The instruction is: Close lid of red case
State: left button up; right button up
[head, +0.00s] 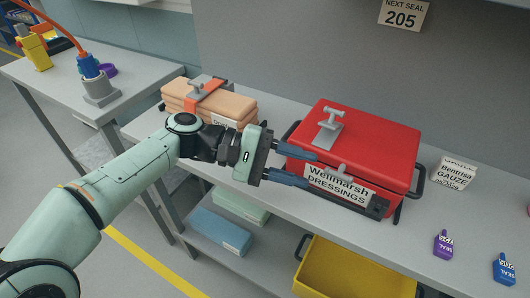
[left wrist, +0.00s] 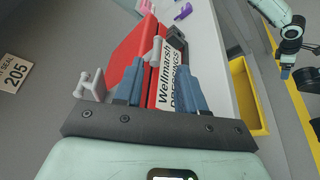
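The red case (head: 375,140) stands on the grey bench, with a white "Wellmarsh DRESSINGS" label on its front. Its lid (head: 372,122) lies over the body and looks down; I cannot tell whether it is fully seated. A grey clamp-like handle (head: 328,132) is on top, and a smaller grey fitting (head: 341,172) sits at the front edge. My left gripper (head: 312,170) is at the case's front left corner, fingers apart, with nothing gripped. The left wrist view shows the fingers (left wrist: 160,66) either side of the lid's edge.
A gauze box (head: 454,173) and purple and blue seal tags (head: 443,244) are to the right. A yellow bin (head: 355,270) is below. A side table (head: 60,82) is at left.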

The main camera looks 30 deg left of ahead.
pick_arm(q)
jog(key=v, duration=0.6)
jog(key=shift+s+p, duration=0.15)
jog(key=shift+p, duration=0.3)
pick_arm(e)
jog(key=shift+a+r, duration=0.3)
jog(key=shift+r, duration=0.55)
pick_arm(q)
jog(key=shift+d+r, duration=0.1)
jog(key=shift+r, duration=0.05)
